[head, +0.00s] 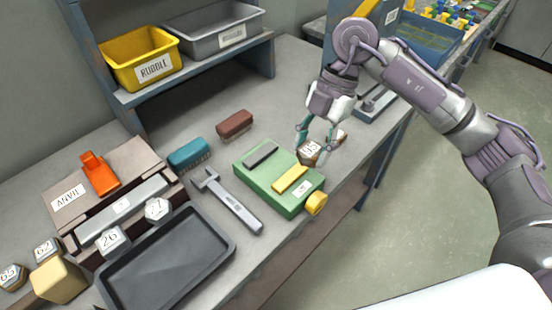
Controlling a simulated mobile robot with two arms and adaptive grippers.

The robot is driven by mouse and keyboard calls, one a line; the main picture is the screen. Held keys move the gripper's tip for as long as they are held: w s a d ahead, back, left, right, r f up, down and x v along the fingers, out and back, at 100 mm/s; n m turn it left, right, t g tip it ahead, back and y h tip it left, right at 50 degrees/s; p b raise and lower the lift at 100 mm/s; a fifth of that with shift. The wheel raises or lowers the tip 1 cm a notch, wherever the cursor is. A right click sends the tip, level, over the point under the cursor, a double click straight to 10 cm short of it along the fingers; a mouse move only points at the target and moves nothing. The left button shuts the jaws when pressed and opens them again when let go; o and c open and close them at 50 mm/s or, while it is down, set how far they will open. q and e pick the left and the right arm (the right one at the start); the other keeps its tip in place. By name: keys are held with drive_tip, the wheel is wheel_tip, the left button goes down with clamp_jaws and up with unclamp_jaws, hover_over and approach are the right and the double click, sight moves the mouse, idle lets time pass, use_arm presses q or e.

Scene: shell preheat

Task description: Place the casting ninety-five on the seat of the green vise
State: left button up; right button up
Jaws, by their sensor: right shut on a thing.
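The green vise (252,172) lies on the bench with a grey jaw bar (261,154), a yellow jaw bar (290,179) and a yellow knob (316,203) at its near right end. The green seat shows bare between the bars. My right gripper (317,146) points down at the vise's far right side, shut on a casting (309,153) with a white label that seems to read 95. The casting is beside or just above the vise's edge; I cannot tell whether it touches. My left gripper is not in view.
A brown-sided piece (338,137) lies just behind my right gripper. A black tray (218,232) and numbered castings, including 26 (110,240), stand at front left.

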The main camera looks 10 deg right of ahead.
drive_tip(key=p, duration=0.1)
hover_over(273, 171)
drive_tip(key=d, duration=0.1)
drive_tip(key=f, duration=0.3)
drive_tip(key=w+f, duration=0.1)
drive_tip(key=f, duration=0.1)
drive_tip(key=shift+f, duration=0.2)
wheel_tip(273, 171, down, 4)
drive_tip(key=shift+f+p, duration=0.1)
drive_tip(key=shift+p, duration=0.2)
drive_tip(key=shift+s+f, duration=0.25)
drive_tip(key=shift+f, duration=0.35)
drive_tip(key=o, duration=1.2)
drive_tip(key=shift+f, duration=0.15)
drive_tip(key=shift+o, duration=0.4)
drive_tip(key=shift+w, duration=0.15)
drive_tip(key=shift+r, duration=0.25)
